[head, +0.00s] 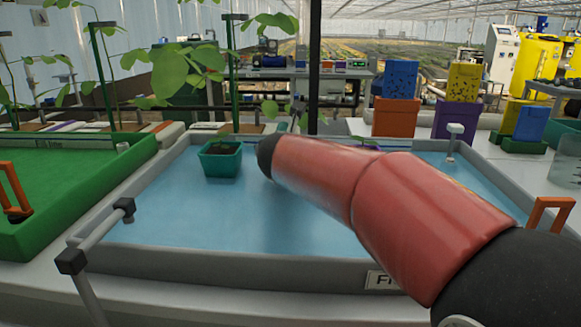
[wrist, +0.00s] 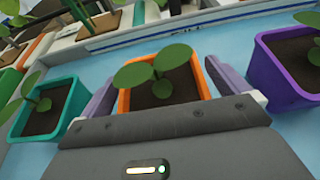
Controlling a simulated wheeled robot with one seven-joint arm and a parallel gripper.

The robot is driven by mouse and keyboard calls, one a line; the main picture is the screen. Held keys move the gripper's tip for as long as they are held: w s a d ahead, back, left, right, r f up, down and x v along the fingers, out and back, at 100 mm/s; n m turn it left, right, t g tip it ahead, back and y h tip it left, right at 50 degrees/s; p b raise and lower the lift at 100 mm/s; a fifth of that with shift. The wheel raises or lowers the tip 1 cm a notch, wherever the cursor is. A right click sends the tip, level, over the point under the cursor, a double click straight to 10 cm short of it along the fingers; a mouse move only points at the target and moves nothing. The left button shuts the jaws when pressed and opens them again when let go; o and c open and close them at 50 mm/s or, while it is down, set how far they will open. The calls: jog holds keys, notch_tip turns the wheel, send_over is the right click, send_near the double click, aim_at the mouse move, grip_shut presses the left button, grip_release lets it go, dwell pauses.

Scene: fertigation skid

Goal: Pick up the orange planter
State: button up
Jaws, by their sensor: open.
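The orange planter (wrist: 204,84) holds dark soil and a small green-leaved plant. In the wrist view it sits between the two grey-purple fingers of my gripper (wrist: 161,74), one finger on each side. The fingers are open; I cannot tell whether either touches the planter. The gripper's grey body hides the planter's near side. In the head view my red arm hides the planter and the gripper.
A teal planter (wrist: 72,103) is close on the left, and a purple planter (wrist: 262,78) is close on the right. The teal one also stands in the blue-floored tray (head: 160,247) in the head view. A grey post (head: 92,240) rises at the tray's front left.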

jog(key=c, duration=1)
jog(key=shift+r, duration=0.1)
jog(key=shift+c, duration=0.2)
